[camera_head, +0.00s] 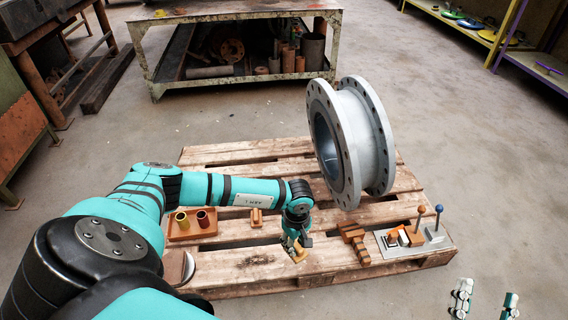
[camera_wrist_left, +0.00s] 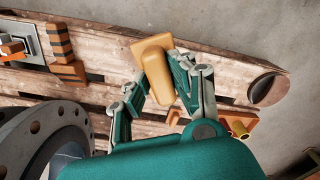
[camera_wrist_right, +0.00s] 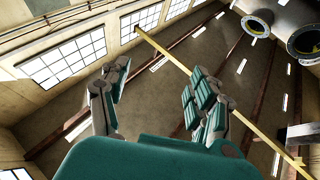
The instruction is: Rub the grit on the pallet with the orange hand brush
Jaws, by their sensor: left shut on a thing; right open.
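The orange hand brush (camera_wrist_left: 157,72) shows in the left wrist view as a yellow-orange handle on a flat block. My left gripper (camera_head: 297,246) is shut on it, low over the front of the pallet. In the head view only a small part of the brush (camera_head: 301,256) shows below the fingers. The wooden pallet (camera_head: 250,262) lies on the floor. I cannot tell whether the brush touches its planks. I cannot make out the grit. My right gripper (camera_head: 486,303) is open and empty off the pallet; in the right wrist view its fingers (camera_wrist_right: 155,85) are apart.
A large grey flanged pipe (camera_head: 372,145) stands on the pallet behind the brush. An orange tray with cups (camera_head: 194,228) and a small orange block (camera_head: 256,218) are left. Brown stepped blocks (camera_head: 356,240) and a plate with knobbed levers (camera_head: 405,246) are right.

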